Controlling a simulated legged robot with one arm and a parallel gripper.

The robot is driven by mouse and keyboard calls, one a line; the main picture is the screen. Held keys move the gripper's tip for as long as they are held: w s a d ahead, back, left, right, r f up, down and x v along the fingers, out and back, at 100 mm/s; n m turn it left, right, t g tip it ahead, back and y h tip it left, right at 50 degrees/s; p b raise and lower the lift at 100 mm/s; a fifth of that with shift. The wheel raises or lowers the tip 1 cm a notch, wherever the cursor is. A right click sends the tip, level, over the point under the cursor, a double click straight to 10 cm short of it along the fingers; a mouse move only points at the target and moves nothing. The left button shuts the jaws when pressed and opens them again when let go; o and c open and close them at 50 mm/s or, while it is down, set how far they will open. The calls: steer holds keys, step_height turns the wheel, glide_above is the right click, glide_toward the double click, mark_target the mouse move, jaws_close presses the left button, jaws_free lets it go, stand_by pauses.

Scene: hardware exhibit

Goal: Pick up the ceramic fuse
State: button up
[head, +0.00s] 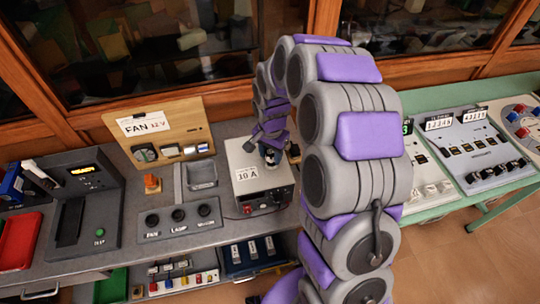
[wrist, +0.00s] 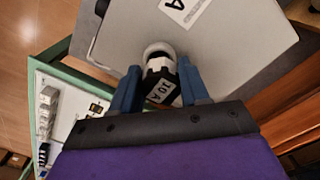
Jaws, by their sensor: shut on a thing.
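The ceramic fuse (wrist: 158,52) has a rounded white end and a dark body with a "10 A" label. My gripper (wrist: 159,68) is shut on it in the wrist view, with one blue finger on each side. In the head view, my gripper (head: 270,150) is over the top of the grey box marked "10 A" (head: 250,190), towards its back right. The fuse also shows there (head: 271,158), small and partly hidden by my gripper. I cannot tell whether its end touches the box top.
A wooden board marked "FAN 12 V" (head: 190,115) stands behind left. A panel with several knobs (head: 178,220) lies left of the box. A dark tester (head: 85,215) and red tray (head: 18,243) are farther left. Meter panels (head: 472,150) stand on the green table at right.

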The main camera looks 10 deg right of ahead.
steer(key=shift+r, duration=0.7)
steer(key=shift+s+d+r, duration=0.1)
steer(key=shift+s+r, duration=0.05)
steer(key=shift+r, duration=0.15)
steer(key=s+d+p, duration=0.1)
steer(key=s+d, duration=0.2)
steer(key=s, duration=0.4)
steer(key=s+d+r+p, duration=0.1)
steer(key=s+d, duration=0.3)
steer(key=s, duration=0.3)
